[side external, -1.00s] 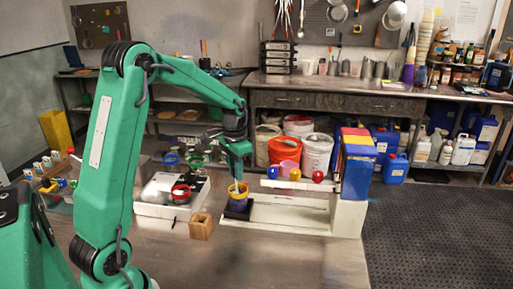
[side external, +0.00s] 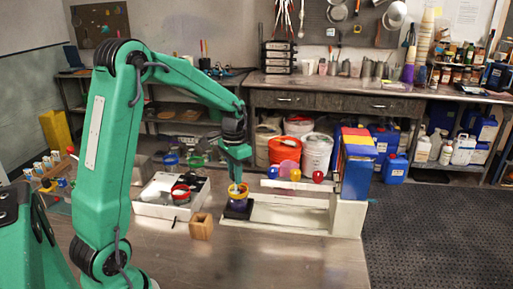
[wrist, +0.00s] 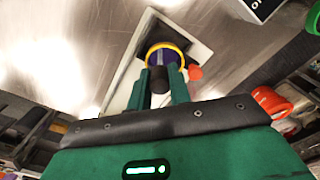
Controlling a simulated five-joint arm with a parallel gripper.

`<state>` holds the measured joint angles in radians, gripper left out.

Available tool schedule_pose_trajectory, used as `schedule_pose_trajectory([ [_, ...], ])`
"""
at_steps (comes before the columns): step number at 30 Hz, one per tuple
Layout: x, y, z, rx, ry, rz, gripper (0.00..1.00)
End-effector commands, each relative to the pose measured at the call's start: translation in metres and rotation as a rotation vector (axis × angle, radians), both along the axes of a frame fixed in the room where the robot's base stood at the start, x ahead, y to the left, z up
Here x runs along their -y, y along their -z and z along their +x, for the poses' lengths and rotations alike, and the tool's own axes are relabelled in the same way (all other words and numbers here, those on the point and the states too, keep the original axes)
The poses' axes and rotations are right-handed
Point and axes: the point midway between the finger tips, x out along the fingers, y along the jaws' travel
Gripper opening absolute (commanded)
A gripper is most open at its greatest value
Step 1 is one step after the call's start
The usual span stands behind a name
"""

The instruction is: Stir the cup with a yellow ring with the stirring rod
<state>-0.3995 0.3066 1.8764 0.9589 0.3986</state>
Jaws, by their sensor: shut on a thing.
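The cup with a yellow ring (side external: 237,198) is dark blue-purple and stands upright on a black pad (side external: 237,212). Its yellow rim (wrist: 183,55) also shows in the wrist view, just beyond my fingertips. My gripper (side external: 236,174) is right above the cup, pointing down. It is shut on the stirring rod (side external: 234,187), whose pale shaft reaches down into the cup. In the wrist view the rod's dark end (wrist: 160,79) sits between my gripper's two green fingers (wrist: 162,88). The rod's lower tip is hidden inside the cup.
A hollow wooden block (side external: 201,228) stands in front left of the cup. A white tray (side external: 153,208) with a red-rimmed cup (side external: 181,194) is to the left.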

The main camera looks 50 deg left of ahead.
Motion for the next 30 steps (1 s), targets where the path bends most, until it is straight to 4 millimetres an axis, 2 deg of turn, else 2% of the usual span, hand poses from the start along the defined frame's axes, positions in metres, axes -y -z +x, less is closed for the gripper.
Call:
schedule_pose_trajectory([
  [11, 0.008, 0.000, 0.008, 0.000, 0.001, 0.000, 0.00],
  [30, -0.005, 0.000, 0.011, 0.000, 0.000, 0.000, 0.00],
])
